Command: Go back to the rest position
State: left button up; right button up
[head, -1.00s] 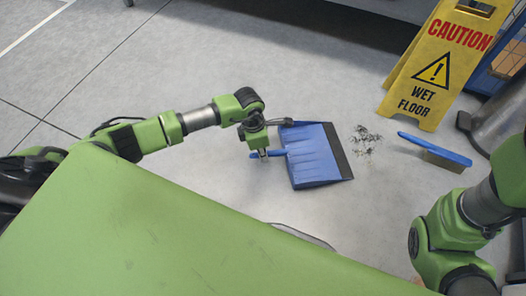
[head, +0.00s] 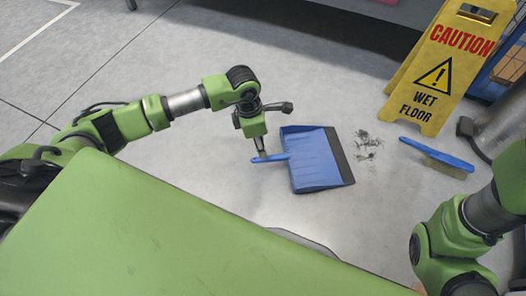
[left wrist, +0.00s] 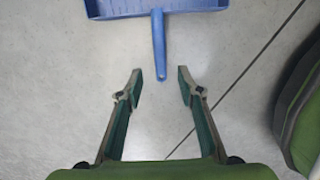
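My left gripper (head: 262,153) is above the floor by the handle end of the blue dustpan (head: 318,160). In the left wrist view the gripper (left wrist: 160,82) is open and empty. Its two fingers are apart, and the tip of the dustpan's handle (left wrist: 160,50) shows just ahead of the gap, not gripped. The dustpan lies flat on the floor, handle toward the left, dark lip toward the right. My right arm comes in at the right edge; its gripper is out of view.
A small pile of dark debris (head: 367,145) lies right of the dustpan. A blue-handled brush (head: 437,154) lies farther right. A yellow wet-floor sign (head: 437,70) stands at the upper right.

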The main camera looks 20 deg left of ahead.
pick_arm(q)
jog(key=shift+s+a+r, duration=0.1)
jog(key=shift+r, duration=0.8)
jog(key=shift+s+a+r, duration=0.1)
jog(key=shift+r, duration=0.8)
